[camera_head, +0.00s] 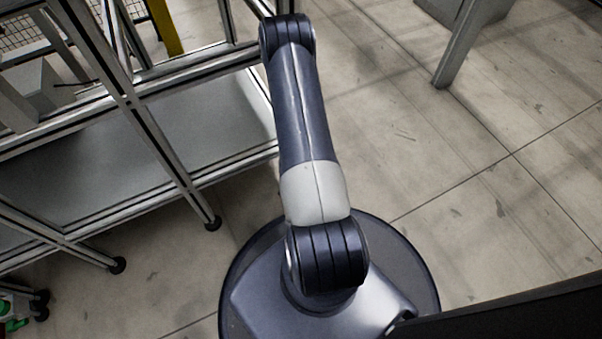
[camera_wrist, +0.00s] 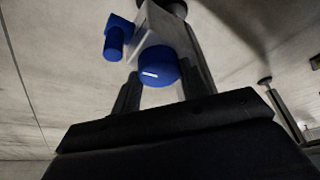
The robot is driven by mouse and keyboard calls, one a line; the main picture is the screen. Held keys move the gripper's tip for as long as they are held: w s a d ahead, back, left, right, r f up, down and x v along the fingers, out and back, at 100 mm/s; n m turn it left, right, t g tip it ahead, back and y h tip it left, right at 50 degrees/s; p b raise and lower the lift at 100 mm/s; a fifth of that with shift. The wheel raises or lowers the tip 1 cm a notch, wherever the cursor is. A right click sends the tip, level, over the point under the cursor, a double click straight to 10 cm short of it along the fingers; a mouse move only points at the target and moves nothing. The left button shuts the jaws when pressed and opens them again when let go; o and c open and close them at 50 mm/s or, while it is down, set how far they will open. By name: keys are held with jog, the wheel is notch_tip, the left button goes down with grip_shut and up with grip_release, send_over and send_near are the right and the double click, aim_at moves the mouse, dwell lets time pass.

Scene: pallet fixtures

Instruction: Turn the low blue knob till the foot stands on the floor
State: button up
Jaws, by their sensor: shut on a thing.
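In the wrist view, my gripper (camera_wrist: 160,80) is shut on a round blue knob (camera_wrist: 158,64) that has a short white mark on its face. The dark fingers stand on either side of it. The knob sits on a pale grey block (camera_wrist: 180,36). A second blue knob (camera_wrist: 117,36) sticks out to the left, apart from the fingers. A dark round part (camera_wrist: 174,7), perhaps the foot, shows at the top edge beyond the block; whether it touches the floor (camera_wrist: 60,50) I cannot tell. In the head view my gripper and the knobs do not show.
In the head view an aluminium frame (camera_head: 168,157) with a grey shelf (camera_head: 205,115) stands left of my arm, on dark feet (camera_head: 213,224). A grey leg (camera_head: 460,45) stands at the upper right. The floor (camera_head: 450,180) to the right is mostly clear.

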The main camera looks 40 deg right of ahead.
jog(key=shift+m, duration=0.5)
jog(key=o, duration=1)
jog(key=shift+w, duration=0.1)
